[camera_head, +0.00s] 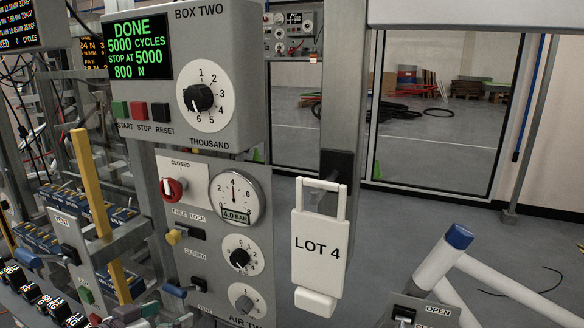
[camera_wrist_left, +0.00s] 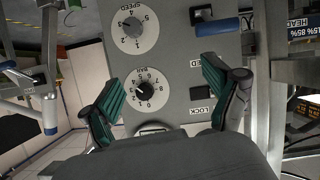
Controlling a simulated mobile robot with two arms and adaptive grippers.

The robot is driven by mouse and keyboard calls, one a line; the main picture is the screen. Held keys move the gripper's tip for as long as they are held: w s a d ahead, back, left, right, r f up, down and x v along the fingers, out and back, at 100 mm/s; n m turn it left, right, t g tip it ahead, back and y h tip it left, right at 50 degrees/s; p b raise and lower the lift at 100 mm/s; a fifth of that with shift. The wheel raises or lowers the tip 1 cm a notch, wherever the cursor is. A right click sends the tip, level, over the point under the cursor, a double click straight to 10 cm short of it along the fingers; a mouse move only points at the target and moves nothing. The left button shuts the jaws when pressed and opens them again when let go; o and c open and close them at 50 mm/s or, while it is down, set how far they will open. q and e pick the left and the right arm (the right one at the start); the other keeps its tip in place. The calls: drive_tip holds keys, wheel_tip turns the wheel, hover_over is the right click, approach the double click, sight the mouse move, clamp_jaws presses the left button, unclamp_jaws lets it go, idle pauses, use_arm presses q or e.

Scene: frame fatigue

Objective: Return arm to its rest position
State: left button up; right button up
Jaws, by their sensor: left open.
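My left gripper (camera_wrist_left: 160,78) is open and empty in the left wrist view. Its two green-padded fingers stand apart before a grey control panel (camera_wrist_left: 180,125), which appears upside down. A black dial (camera_wrist_left: 150,92) shows between the fingers, with a speed dial (camera_wrist_left: 135,30) above it. A blue lever (camera_wrist_left: 217,28) is above the right finger. In the head view the gripper is hard to make out; small parts at the bottom edge may be its fingers. My right gripper is not in view.
Box Two (camera_head: 215,60) reads DONE, 5000 cycles. Below it is a panel with a pressure gauge (camera_head: 234,197). A white LOT 4 tag (camera_head: 318,250) hangs from a post. A blue-capped white tube (camera_head: 458,237) rises at right. Yellow bar (camera_head: 90,190) and crowded fixtures are left; open floor lies behind.

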use_arm(q)
drive_tip(key=s+d+f+g+y, duration=0.2)
drive_tip(key=s+d+f+g, duration=0.25)
drive_tip(key=s+f, duration=0.8)
drive_tip(key=s+f+n+g+y, duration=0.1)
drive_tip(key=s+f+g+y, duration=0.15)
drive_tip(key=s, duration=0.55)
drive_tip(key=s+f+n+g+y, duration=0.1)
drive_tip(key=s+f, duration=0.2)
drive_tip(key=s, duration=0.5)
wheel_tip(320, 180, down, 27)
drive_tip(key=s+g, duration=0.1)
drive_tip(key=g, duration=0.1)
drive_tip(key=s+a+f+g, duration=0.1)
drive_tip(key=s+a+f, duration=0.1)
drive_tip(key=s+f, duration=1.3)
drive_tip(key=shift+s+a+f+m, duration=0.2)
drive_tip(key=shift+s+f+m, duration=0.2)
drive_tip(key=shift+s, duration=0.4)
